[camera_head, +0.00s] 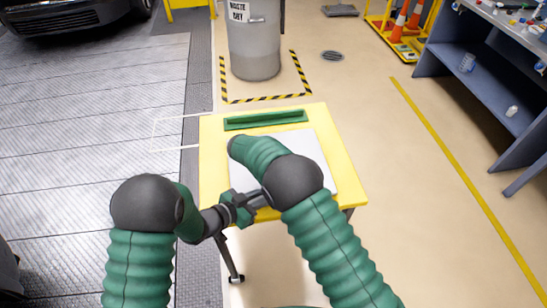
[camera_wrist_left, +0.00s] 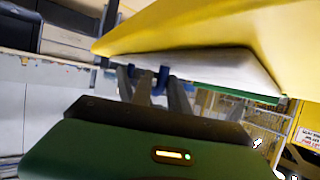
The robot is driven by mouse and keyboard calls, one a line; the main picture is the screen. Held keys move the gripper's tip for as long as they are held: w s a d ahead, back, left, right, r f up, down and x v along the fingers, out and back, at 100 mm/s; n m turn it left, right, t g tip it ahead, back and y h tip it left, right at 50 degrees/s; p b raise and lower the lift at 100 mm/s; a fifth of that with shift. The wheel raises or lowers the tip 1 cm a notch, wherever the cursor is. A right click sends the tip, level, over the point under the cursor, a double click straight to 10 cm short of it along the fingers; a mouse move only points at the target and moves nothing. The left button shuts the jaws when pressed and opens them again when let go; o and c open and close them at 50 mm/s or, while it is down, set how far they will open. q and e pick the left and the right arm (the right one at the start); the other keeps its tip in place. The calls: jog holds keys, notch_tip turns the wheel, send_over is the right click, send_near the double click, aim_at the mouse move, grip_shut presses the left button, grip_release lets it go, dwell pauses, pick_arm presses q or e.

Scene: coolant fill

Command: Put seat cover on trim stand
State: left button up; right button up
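A yellow table (camera_head: 213,160) stands in front of me with a pale, flat, sheet-like piece (camera_head: 318,160) on top. A long green slotted holder (camera_head: 265,119) lies along its far edge. I cannot tell which of these, if any, is the seat cover or the trim stand. My left gripper (camera_wrist_left: 148,76) shows its fingers apart, with blue tips, just below the pale panel (camera_wrist_left: 210,65) and yellow surface (camera_wrist_left: 220,25) in the left wrist view. Whether it touches them is unclear. My right arm reaches over the pale piece and hides part of it; its gripper cannot be made out.
A grey waste bin (camera_head: 254,45) stands behind the table inside striped floor tape. A dark blue shelf unit (camera_head: 480,80) is at the right, with traffic cones (camera_head: 400,22) behind. The floor right of the table is clear.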

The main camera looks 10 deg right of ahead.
pick_arm(q)
jog(key=shift+o, duration=1.2)
jog(key=shift+w+a+r, duration=0.1)
jog(key=shift+w, duration=0.05)
pick_arm(e)
jog(key=shift+o, duration=1.2)
jog(key=shift+d+r, duration=0.1)
jog(key=shift+r, duration=0.05)
pick_arm(q)
jog(key=shift+o, duration=0.3)
jog(key=shift+a, duration=0.1)
pick_arm(e)
jog(key=shift+o, duration=0.2)
jog(key=shift+s, duration=0.1)
pick_arm(q)
jog(key=shift+a, duration=0.1)
pick_arm(e)
jog(key=shift+d, duration=0.1)
jog(key=shift+r, duration=0.1)
pick_arm(q)
jog(key=v, duration=1.2)
pick_arm(e)
jog(key=v, duration=1.2)
